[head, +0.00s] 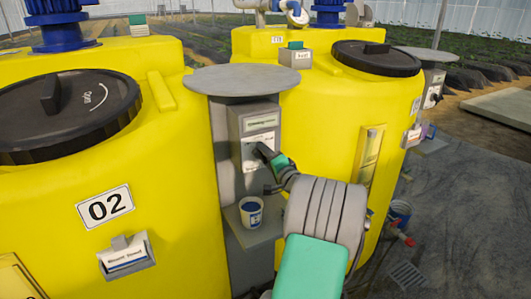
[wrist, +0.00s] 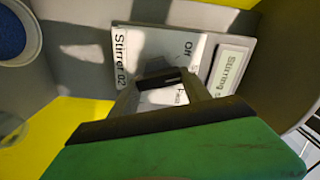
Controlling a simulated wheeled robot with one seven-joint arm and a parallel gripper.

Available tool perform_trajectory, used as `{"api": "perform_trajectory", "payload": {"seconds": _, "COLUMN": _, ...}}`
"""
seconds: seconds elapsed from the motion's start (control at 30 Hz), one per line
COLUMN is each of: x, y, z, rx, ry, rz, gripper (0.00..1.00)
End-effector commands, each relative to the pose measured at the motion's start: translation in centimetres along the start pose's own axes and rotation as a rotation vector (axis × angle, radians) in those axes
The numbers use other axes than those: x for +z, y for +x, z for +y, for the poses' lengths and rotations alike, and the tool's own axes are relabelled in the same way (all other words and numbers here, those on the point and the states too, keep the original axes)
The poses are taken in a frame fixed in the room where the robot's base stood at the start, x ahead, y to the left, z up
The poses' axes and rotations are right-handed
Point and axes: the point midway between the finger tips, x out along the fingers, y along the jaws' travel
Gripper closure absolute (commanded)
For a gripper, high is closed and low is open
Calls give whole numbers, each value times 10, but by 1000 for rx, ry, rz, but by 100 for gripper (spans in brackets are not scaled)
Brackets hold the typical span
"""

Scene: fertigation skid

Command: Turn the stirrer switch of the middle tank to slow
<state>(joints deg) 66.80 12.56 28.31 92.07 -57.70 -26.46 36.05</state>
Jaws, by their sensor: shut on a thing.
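The grey stirrer switch box (head: 253,133) stands on a post between two yellow tanks. In the wrist view its white plate (wrist: 200,55) reads "Stirrer 02", with "Off" on it and another position word partly covered. The dark switch knob (wrist: 160,76) sits between my fingertips. My gripper (head: 268,158) is shut on the knob; the wrist view (wrist: 160,88) shows a finger on either side of it. The fingers hide part of the dial, so I cannot tell the exact setting. The tank marked 02 (head: 160,200) is at left.
A round grey plate (head: 245,80) overhangs the switch box. A small cup of blue material (head: 251,212) stands on a shelf below it, close to my gripper. Another yellow tank (head: 320,110) is close at right. Open floor (head: 465,200) lies farther right.

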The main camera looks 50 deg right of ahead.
Motion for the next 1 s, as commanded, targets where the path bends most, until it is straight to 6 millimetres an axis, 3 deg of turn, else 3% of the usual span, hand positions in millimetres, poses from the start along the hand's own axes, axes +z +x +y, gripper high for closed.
{"api": "perform_trajectory", "payload": {"seconds": 0.4, "x": 0, "y": 0, "z": 1, "rx": 1, "ry": 265, "rz": 0, "gripper": 85}}
{"api": "perform_trajectory", "payload": {"seconds": 1.0, "x": 1, "y": 0, "z": 3, "rx": 1, "ry": 330, "rz": -1, "gripper": 85}}
